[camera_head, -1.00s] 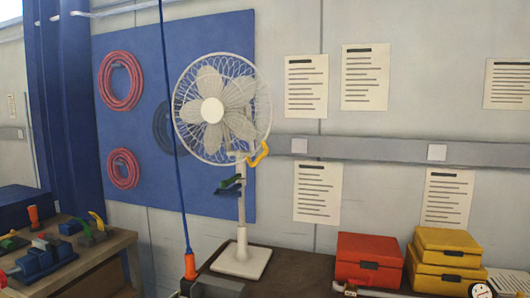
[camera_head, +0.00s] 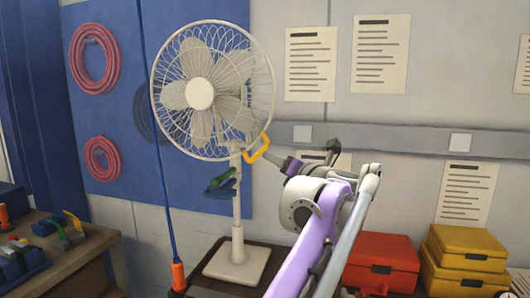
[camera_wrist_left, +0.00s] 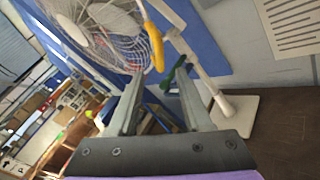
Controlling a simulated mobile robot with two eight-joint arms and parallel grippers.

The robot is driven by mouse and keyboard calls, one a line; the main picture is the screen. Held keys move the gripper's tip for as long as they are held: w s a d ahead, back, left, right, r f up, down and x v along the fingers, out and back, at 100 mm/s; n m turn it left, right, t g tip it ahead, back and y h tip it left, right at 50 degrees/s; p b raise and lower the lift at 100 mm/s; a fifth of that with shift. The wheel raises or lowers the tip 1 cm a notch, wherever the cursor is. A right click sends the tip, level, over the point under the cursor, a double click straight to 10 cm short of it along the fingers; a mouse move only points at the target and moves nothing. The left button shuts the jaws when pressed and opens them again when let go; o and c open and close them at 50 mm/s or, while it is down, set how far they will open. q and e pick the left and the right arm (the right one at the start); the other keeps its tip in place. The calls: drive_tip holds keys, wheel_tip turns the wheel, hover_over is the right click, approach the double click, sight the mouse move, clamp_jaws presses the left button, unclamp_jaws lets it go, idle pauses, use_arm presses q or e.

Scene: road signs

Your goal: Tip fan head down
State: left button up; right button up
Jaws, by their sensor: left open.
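The white fan (camera_head: 200,94) stands upright on its square base (camera_head: 237,263), its caged head facing the room. A yellow loop handle (camera_head: 258,148) is at the lower right of the cage; it also shows in the left wrist view (camera_wrist_left: 153,38). A green lever (camera_head: 217,180) sits lower on the pole. My left gripper (camera_head: 264,156) is close to the yellow handle from the right; contact cannot be told in the head view. In the left wrist view its two fingers (camera_wrist_left: 160,78) are apart, with the handle beyond their tips. My right gripper is not in view.
A red box (camera_head: 378,262) and stacked yellow boxes (camera_head: 466,262) stand on the dark table at right. A workbench (camera_head: 75,265) with tools is at left.

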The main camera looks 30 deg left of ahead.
sight(261, 154)
use_arm(q)
drive_tip(key=p+x, duration=0.1)
drive_tip(key=x, duration=0.9)
drive_tip(key=shift+r, duration=0.1)
clamp_jaws()
idle(1.1)
